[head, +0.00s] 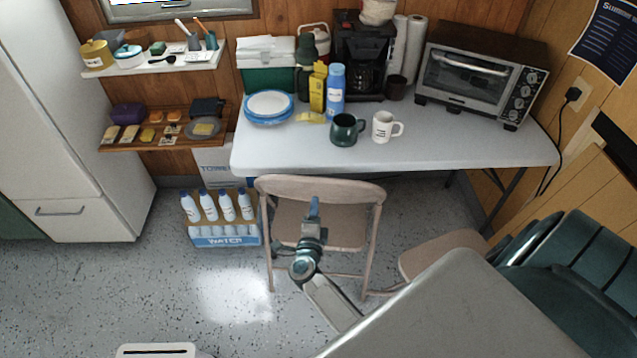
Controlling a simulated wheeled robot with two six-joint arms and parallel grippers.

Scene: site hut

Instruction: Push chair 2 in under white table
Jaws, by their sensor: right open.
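The white table (440,152) stands against the back wall. A beige folding chair (320,184) stands at its front edge, with its backrest toward me and its seat partly showing beyond the backrest. A second beige chair (440,256) is at the right, partly hidden by a grey tabletop. No label shows which one is chair 2. My right gripper (313,202) appears in front of the first chair's backrest opening, pointing toward the table. It is open and holds nothing; whether it touches the chair I cannot tell. My left gripper is out of view.
A grey tabletop (460,315) and dark green stacked chairs (580,265) fill the lower right. A water-bottle crate (224,236) stands left of the chair. Mugs, a toaster oven (470,80) and a coffee maker (362,50) are on the table.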

